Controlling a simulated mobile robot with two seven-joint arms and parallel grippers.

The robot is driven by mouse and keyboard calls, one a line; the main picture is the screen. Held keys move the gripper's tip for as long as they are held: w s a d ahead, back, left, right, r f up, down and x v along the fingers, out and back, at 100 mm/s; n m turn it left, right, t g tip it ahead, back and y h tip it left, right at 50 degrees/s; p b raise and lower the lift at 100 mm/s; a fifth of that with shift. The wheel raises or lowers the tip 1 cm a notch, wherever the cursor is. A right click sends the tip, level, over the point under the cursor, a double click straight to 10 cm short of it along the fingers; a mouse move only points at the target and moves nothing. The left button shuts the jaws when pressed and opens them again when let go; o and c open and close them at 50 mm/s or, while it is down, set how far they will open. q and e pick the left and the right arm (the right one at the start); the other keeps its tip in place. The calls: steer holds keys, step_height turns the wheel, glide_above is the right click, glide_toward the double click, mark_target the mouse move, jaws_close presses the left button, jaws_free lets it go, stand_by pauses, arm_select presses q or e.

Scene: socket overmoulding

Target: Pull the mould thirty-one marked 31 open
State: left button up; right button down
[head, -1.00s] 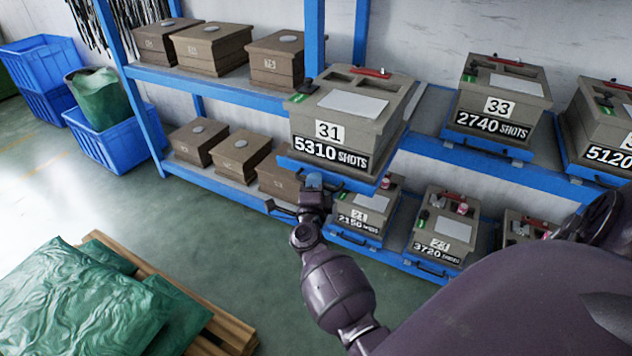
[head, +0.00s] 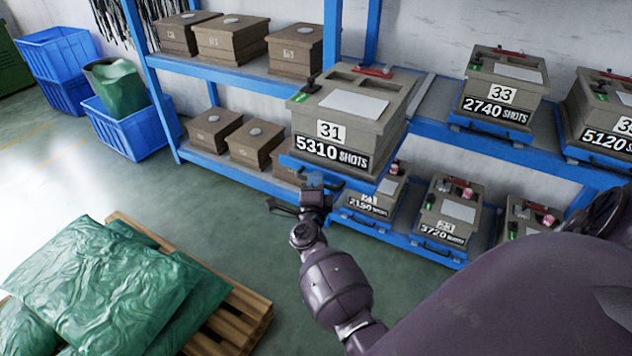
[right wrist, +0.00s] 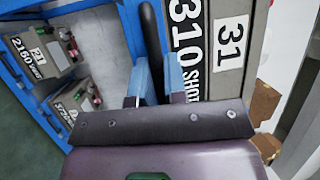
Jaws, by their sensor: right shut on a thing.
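Mould thirty-one (head: 318,115) is a grey-brown block with a "31" plate and a "5310 SHOTS" label. It sits on a blue tray (head: 345,180) that juts out from the upper shelf, clear of its neighbours' line. My right gripper (head: 313,181) is at the tray's front edge, below the label. In the right wrist view, its two blue fingers (right wrist: 152,78) are shut on the tray's dark handle (right wrist: 151,40), beside the mould's label. In that view the mould (right wrist: 233,45) appears turned on its side. My left gripper is not in view.
The blue rack (head: 430,125) holds mould 33 (head: 505,85) and another mould at right, with more moulds on the lower shelf. Brown boxes (head: 232,38) stand at left. A wooden pallet with green sacks (head: 110,280) lies at lower left. Floor between pallet and rack is clear.

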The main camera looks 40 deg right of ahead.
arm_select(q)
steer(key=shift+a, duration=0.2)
arm_select(e)
steer(key=shift+s+a, duration=0.1)
steer(key=shift+a, duration=0.15)
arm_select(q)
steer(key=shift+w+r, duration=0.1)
arm_select(e)
steer(key=c, duration=1.2)
jaws_free()
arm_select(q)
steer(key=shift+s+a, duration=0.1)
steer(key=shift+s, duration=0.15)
